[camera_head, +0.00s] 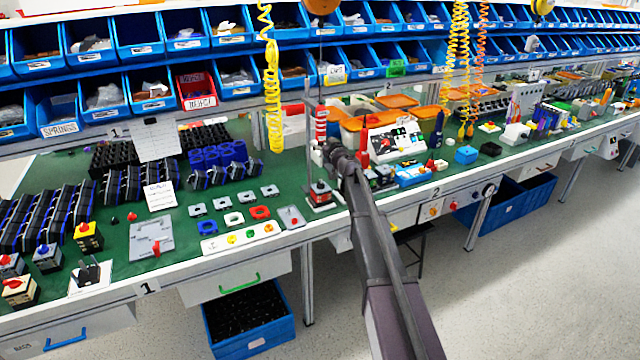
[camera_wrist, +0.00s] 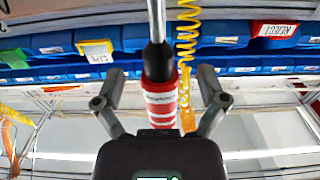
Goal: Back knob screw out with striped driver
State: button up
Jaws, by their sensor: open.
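The striped driver (camera_head: 321,126) has a red and white handle and hangs upright on a cord above the front part of bench 2. In the wrist view its handle (camera_wrist: 160,103), black collar and grey shaft show between my fingers. My gripper (camera_wrist: 160,88) is open, with one finger on each side of the driver and gaps on both sides. In the head view my gripper (camera_head: 330,148) is at the driver, partly hidden by my arm. A small switch unit with a red part (camera_head: 320,190) stands below the driver on a base. Its back screw is too small to tell.
A thin upright post (camera_head: 308,130) stands beside the driver. A yellow coiled hose (camera_head: 272,95) hangs to its left. A tilted white panel (camera_head: 397,138) and orange-lidded bins stand to the right. Blue bins line the back.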

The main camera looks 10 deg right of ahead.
jog(key=shift+s, duration=0.1)
jog(key=v, duration=0.7)
dwell(0.7)
jog(key=s+a+f+n+g+y+p, duration=0.1)
jog(key=s+a+f+g, duration=0.2)
jog(key=s, duration=0.4)
jog(key=s+a+f+g, duration=0.3)
jog(key=s+g, duration=0.1)
jog(key=s, duration=0.3)
jog(key=s+a+f+n+g+y+p, duration=0.1)
jog(key=s+a+f+g, duration=0.2)
jog(key=s, duration=0.3)
jog(key=s+d+f+m+g+h, duration=0.2)
jog(key=s, duration=0.5)
jog(key=s+d+f+m+g+h+p, duration=0.1)
jog(key=s+d+g+h, duration=0.1)
jog(key=s, duration=0.5)
jog(key=s+d+f+m+g+h+p, duration=0.1)
jog(key=s+d+f+m+g+h, duration=0.1)
jog(key=s, duration=0.6)
jog(key=shift+d+f+m+g+h, duration=0.3)
jog(key=shift+d+g+h, duration=0.3)
jog(key=shift+d+h, duration=0.25)
